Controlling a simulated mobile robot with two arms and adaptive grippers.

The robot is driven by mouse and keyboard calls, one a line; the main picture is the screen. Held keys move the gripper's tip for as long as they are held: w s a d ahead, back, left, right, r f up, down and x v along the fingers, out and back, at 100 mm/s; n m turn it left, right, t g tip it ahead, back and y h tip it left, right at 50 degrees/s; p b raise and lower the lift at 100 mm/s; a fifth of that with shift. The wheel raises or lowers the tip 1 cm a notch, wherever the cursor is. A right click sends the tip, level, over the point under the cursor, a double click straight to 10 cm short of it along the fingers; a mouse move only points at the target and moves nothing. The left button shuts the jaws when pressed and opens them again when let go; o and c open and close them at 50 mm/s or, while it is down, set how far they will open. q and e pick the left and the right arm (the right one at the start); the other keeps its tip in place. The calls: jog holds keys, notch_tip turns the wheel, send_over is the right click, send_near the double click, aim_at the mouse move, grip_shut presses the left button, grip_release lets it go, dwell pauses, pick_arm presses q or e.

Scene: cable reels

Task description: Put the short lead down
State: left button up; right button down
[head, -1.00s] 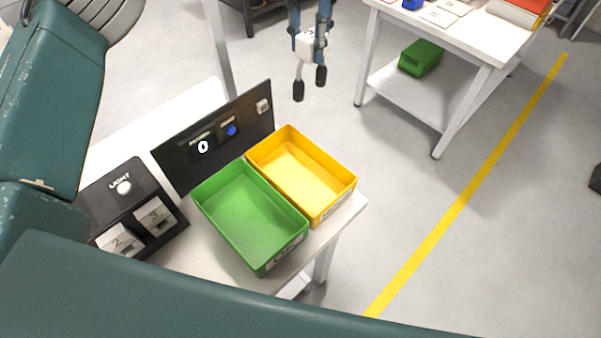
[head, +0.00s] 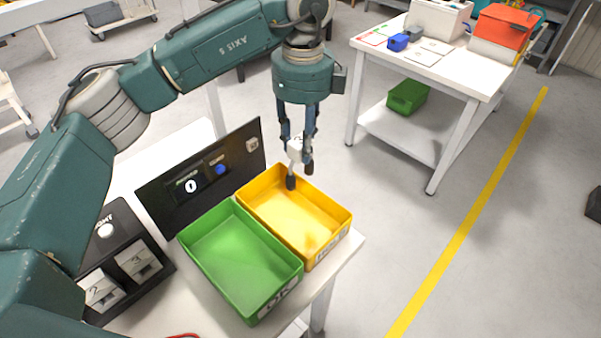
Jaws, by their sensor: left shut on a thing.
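My left gripper (head: 298,138) points down and is shut on the short lead (head: 294,152), a white piece with black ends hanging below the fingers. The black ends show in front of the far part of the yellow bin (head: 343,240); I cannot tell how high above its floor they are. The yellow bin looks otherwise empty. An empty green bin (head: 215,272) labelled "OK" stands right beside it, to the left. My right gripper is out of view.
A black panel (head: 160,207) showing "0" with a blue button stands behind the bins. A black box (head: 120,235) with numbered slots is at left. A red item lies at the bottom edge. Another white table (head: 440,65) stands at back right, with clear floor between.

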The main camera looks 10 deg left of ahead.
pick_arm(q)
notch_tip(320, 180, down, 11)
jog(key=shift+p, duration=0.45)
jog(key=o, duration=1.3)
jog(key=shift+s+r, duration=0.1)
jog(key=shift+c, duration=0.2)
